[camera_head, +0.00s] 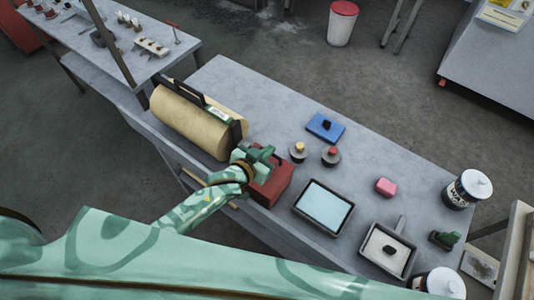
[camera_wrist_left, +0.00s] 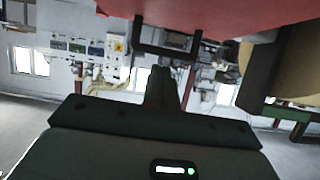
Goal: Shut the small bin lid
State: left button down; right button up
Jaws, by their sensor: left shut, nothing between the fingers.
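A small red bin (camera_head: 272,189) stands on the grey table, right of the big tan roll. Its top is partly covered by my left gripper, so I cannot tell how its lid lies. My left gripper (camera_head: 260,153) is shut and empty, at the bin's upper left edge; whether it touches the bin is unclear. In the left wrist view my gripper's fingers (camera_wrist_left: 165,92) point up the picture, and a red surface (camera_wrist_left: 210,18), apparently the bin, fills the top edge. My right gripper is not in view.
The tan roll (camera_head: 188,122) in its dark holder stands close on the left. The table's far left part is clear.

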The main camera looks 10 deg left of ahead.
pick_arm(q)
jog(key=shift+f, duration=0.3)
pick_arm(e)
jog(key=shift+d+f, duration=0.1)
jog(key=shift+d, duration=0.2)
